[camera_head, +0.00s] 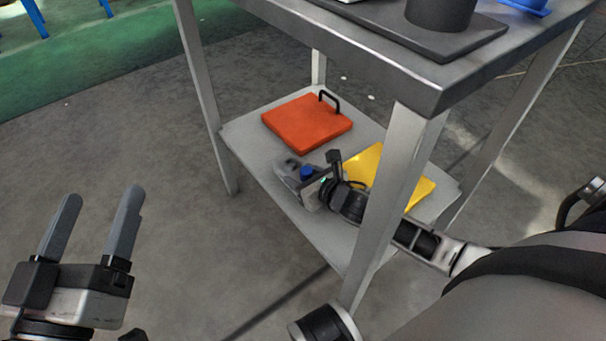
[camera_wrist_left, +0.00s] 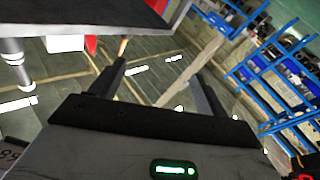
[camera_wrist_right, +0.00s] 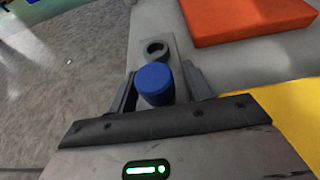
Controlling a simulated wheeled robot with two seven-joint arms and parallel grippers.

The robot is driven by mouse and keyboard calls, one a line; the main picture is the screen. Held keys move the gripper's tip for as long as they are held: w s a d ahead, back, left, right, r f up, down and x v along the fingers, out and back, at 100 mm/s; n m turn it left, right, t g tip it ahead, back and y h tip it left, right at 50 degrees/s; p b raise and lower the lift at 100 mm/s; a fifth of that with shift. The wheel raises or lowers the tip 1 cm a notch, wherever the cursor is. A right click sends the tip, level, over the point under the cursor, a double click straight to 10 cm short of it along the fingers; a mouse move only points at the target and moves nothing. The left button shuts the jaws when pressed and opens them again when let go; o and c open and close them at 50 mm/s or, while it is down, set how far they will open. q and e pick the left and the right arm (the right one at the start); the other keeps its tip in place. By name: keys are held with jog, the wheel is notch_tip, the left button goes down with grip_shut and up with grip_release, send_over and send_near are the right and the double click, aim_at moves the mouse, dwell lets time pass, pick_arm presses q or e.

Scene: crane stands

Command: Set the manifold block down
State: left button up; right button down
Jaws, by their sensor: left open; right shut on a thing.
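The manifold block (camera_head: 288,170) is grey with a blue cap (camera_head: 307,172). It is at the near left part of the table's lower shelf (camera_head: 240,135); I cannot tell whether it touches the shelf. My right gripper (camera_head: 318,178) is shut on it. In the right wrist view the fingers (camera_wrist_right: 166,88) stand on either side of the blue cap (camera_wrist_right: 153,82), and a round hole shows in the block (camera_wrist_right: 155,48) beyond it. The block's underside is hidden. My left gripper (camera_head: 102,197) is open and empty, off to the left of the table, above the floor.
An orange slab with a black handle (camera_head: 305,122) lies behind the block on the shelf. A yellow slab (camera_head: 418,192) lies to the right, partly behind my right arm and a table leg (camera_head: 396,165). The tabletop (camera_head: 437,80) overhangs the shelf.

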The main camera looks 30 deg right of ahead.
jog(key=shift+w+r, duration=0.1)
jog(key=shift+r, duration=0.05)
jog(key=c, duration=0.6)
grip_release()
jog(key=shift+f, duration=0.2)
pick_arm(q)
jog(key=shift+r, duration=0.15)
pick_arm(e)
jog(key=shift+s+r, duration=0.2)
jog(key=shift+s, duration=0.05)
jog(key=p+v, duration=0.2)
jog(key=v, duration=0.3)
jog(key=p+v, duration=0.2)
jog(key=v, duration=0.3)
jog(key=shift+s+d, duration=0.1)
jog(key=shift+s, duration=0.25)
pick_arm(q)
jog(key=shift+s+d+f+n+g+y, duration=0.1)
jog(key=shift+s+f+n+g+y, duration=0.2)
jog(key=shift+f+g, duration=0.4)
jog(key=shift+s+f+n+g+y, duration=0.3)
jog(key=shift+s+f+g, duration=0.1)
jog(key=shift+f, duration=0.45)
jog(key=shift+s+d+f+n+g+y, duration=0.1)
jog(key=shift+s+f+n+g+y, duration=0.1)
jog(key=shift+s+f+n+g, duration=0.45)
pick_arm(e)
jog(key=shift+s+r, duration=0.2)
jog(key=shift+s, duration=0.25)
